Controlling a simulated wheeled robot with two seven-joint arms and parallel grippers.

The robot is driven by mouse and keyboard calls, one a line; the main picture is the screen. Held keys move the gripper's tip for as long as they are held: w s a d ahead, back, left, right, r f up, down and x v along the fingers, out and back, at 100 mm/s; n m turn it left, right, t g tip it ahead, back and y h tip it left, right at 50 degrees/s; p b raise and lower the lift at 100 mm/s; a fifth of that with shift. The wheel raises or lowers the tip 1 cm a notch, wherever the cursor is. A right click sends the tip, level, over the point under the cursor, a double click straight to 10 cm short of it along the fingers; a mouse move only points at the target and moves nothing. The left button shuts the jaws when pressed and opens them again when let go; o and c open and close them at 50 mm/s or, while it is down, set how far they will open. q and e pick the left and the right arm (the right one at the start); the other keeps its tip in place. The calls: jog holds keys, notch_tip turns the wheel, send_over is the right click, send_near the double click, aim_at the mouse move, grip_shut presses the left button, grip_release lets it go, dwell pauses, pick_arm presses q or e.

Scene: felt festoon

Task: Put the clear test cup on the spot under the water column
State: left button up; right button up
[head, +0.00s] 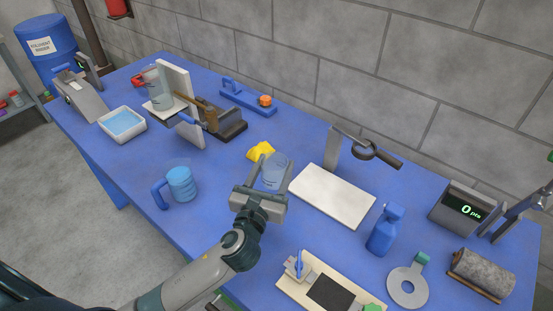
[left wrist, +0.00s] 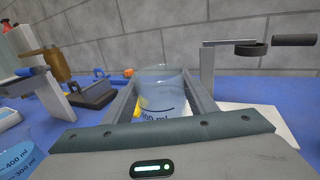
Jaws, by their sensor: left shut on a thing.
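The clear test cup (head: 274,170) is a see-through beaker with volume marks. It is upright between the fingers of my left gripper (head: 270,182), which is shut on it. In the left wrist view the cup (left wrist: 160,88) fills the gap between the two fingers. It is over the middle of the blue table, though I cannot tell its exact height. A clear cylinder (head: 158,90), which looks like the water column, stands on a raised white stand (head: 181,82) at the back left. I cannot make out the spot under it. My right gripper is not in view.
A white tray of water (head: 122,123) and a blue-handled jug (head: 181,185) are at left. A yellow cloth (head: 260,151) lies behind the cup.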

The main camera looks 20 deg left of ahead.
pick_arm(q)
jog(key=s+r+b, duration=0.1)
jog(key=s+b, duration=0.1)
jog(key=s, duration=1.1)
jog(key=shift+a+r+h, duration=0.25)
jog(key=shift+a+h, duration=0.05)
jog(key=shift+a, duration=0.1)
jog(key=shift+s, duration=0.1)
